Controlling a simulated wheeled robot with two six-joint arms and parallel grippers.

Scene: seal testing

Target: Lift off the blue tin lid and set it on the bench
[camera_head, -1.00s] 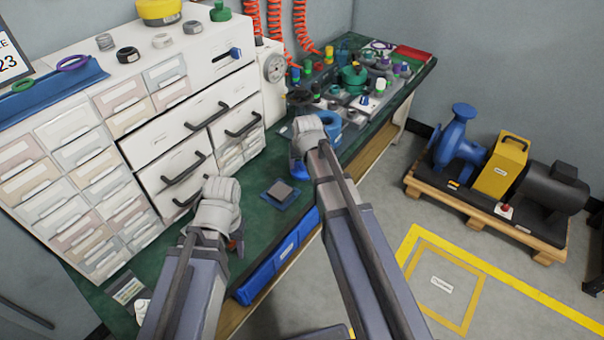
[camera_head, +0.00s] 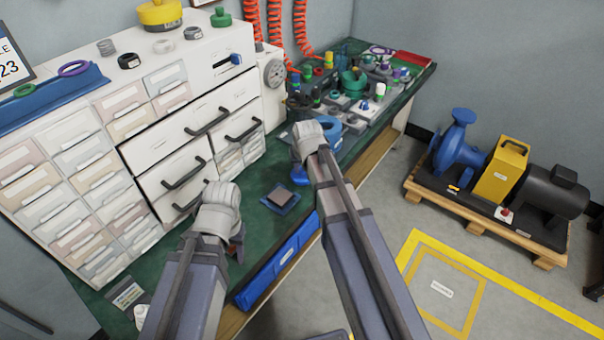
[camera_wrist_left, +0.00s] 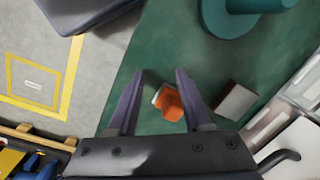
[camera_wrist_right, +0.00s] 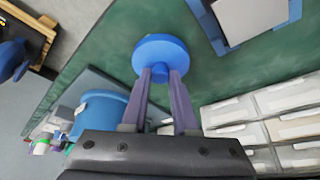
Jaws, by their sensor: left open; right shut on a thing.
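The blue tin lid (camera_wrist_right: 158,50) is a round blue disc in the right wrist view. My right gripper (camera_wrist_right: 161,76) is shut on its knob, and whether the lid touches the bench I cannot tell. In the head view a blue edge of the lid (camera_head: 297,173) shows beside my right wrist. The blue tin (camera_wrist_right: 102,108) stands on the bench to the left in the right wrist view; it is partly hidden behind my right wrist in the head view (camera_head: 328,123). My left gripper (camera_wrist_left: 157,76) is open and empty above the green bench (camera_wrist_left: 150,55).
A small blue tray (camera_head: 291,206) with a grey pad lies near the lid. An orange item (camera_wrist_left: 171,103) lies below my left gripper, with a teal round-based object (camera_wrist_left: 213,18) nearby. Drawer cabinets (camera_head: 185,150) line the back. A blue bin (camera_head: 280,262) is at the front edge.

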